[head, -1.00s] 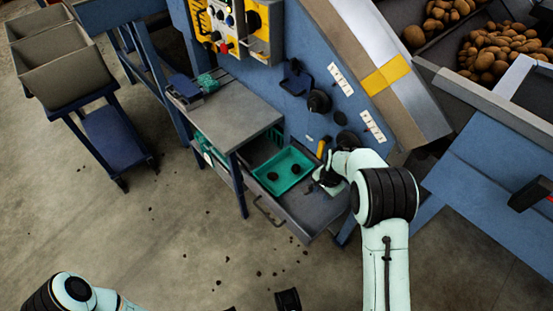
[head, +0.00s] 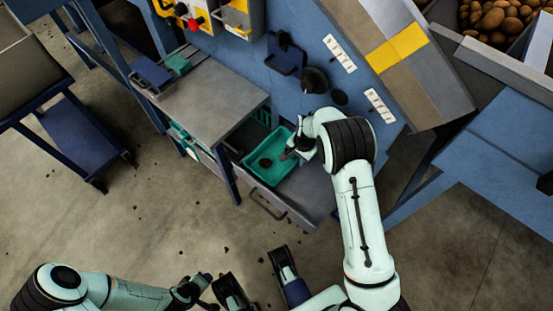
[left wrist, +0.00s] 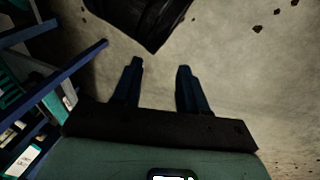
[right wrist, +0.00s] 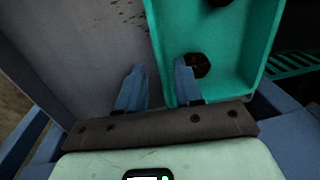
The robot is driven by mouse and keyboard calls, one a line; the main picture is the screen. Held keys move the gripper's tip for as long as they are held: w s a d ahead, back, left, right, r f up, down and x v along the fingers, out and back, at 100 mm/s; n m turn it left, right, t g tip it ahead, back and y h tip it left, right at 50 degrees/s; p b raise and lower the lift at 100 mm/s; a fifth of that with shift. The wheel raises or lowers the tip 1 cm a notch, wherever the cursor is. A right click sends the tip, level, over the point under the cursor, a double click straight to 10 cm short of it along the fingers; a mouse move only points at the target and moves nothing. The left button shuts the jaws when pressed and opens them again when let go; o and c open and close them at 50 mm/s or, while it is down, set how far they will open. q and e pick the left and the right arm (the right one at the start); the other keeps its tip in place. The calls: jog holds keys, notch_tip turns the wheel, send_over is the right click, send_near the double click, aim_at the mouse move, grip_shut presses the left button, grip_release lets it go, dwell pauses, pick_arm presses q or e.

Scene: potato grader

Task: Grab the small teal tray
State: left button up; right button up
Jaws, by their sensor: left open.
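The small teal tray (head: 254,176) lies in an open grey drawer under the workbench, with dark lumps in it. In the right wrist view the tray (right wrist: 232,45) is at the upper right, with two dark lumps (right wrist: 197,66) showing. My right gripper (right wrist: 159,65) is open at the tray's near side wall. That wall shows between the two fingertips, one over the tray and one over the drawer floor. I cannot tell whether they touch. In the head view the right gripper (head: 290,153) partly covers the tray. My left gripper (left wrist: 160,63) is open and empty above the floor.
The drawer (head: 304,194) has bare room right of the tray. The grey bench top (head: 205,98) stands left, with blue and teal items at its back. The blue machine panel (head: 345,85) rises behind. A blue trolley (head: 75,145) stands at left.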

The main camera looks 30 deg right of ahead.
aim_at(294, 166)
jog(key=shift+w+f, duration=0.1)
jog(key=shift+f, duration=0.35)
jog(key=f, duration=0.1)
jog(key=f+b, duration=0.1)
jog(key=f, duration=0.1)
jog(key=f+b, duration=0.1)
jog(key=shift+w+a+f, duration=0.3)
jog(key=shift+a+f, duration=0.05)
pick_arm(q)
jog(key=shift+w+a+f, duration=0.35)
jog(key=shift+f, duration=0.25)
jog(key=shift+w+a+f, duration=0.35)
jog(key=shift+f, duration=0.25)
pick_arm(e)
jog(key=shift+r, duration=0.1)
jog(key=shift+c, duration=0.3)
grip_shut()
